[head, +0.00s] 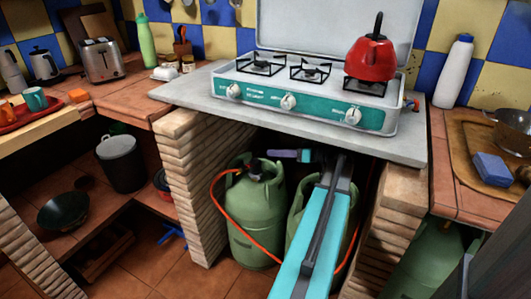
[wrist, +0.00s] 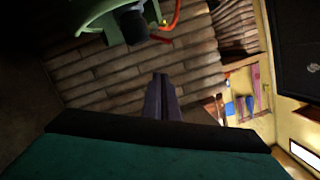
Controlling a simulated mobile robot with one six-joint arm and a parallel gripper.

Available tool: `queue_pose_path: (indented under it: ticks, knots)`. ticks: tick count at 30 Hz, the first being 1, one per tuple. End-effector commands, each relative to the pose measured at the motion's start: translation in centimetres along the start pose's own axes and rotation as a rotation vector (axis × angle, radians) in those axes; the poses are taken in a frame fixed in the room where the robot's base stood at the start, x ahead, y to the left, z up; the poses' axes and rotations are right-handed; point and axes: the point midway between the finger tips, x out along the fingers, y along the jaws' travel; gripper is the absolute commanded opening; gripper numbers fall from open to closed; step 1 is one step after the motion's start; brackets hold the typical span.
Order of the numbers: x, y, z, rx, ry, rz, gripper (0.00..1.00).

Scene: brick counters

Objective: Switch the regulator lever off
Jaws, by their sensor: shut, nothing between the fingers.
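A green gas cylinder (head: 253,215) stands under the counter between brick pillars. A dark regulator (head: 256,168) sits on its top, with an orange hose running from it. The wrist view shows a dark cylindrical part of the regulator (wrist: 133,27) at the upper left, beside the green collar and orange hose. The lever's position cannot be made out. My gripper (head: 278,154) reaches under the counter and points left, near the regulator's upper right. In the wrist view my gripper (wrist: 161,78) has its fingers together and empty, with a visible gap to the regulator in the picture.
A second green cylinder (head: 296,205) stands partly behind my arm. The brick pillar (head: 190,185) bounds the left side, another pillar (head: 398,205) the right. The counter slab (head: 300,133) with the stove (head: 310,100) and red kettle (head: 371,55) lies above my gripper.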

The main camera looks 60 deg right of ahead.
Motion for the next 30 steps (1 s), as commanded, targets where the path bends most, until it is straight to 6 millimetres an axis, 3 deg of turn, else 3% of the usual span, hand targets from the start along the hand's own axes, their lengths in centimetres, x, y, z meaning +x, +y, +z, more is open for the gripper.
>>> queue_pose_path:
  ticks: [7,20,26,30]
  knots:
    - [-2.4,0.0,0.0,0.0,0.0,0.0,0.0]
    - [-2.6,0.0,0.0,0.0,-0.001,-0.002,0.0]
    - [-1.4,-0.6,0.4,0.008,-0.022,-0.018,0.0]
    - [1.1,-2.0,1.4,0.026,-0.071,-0.05,0.0]
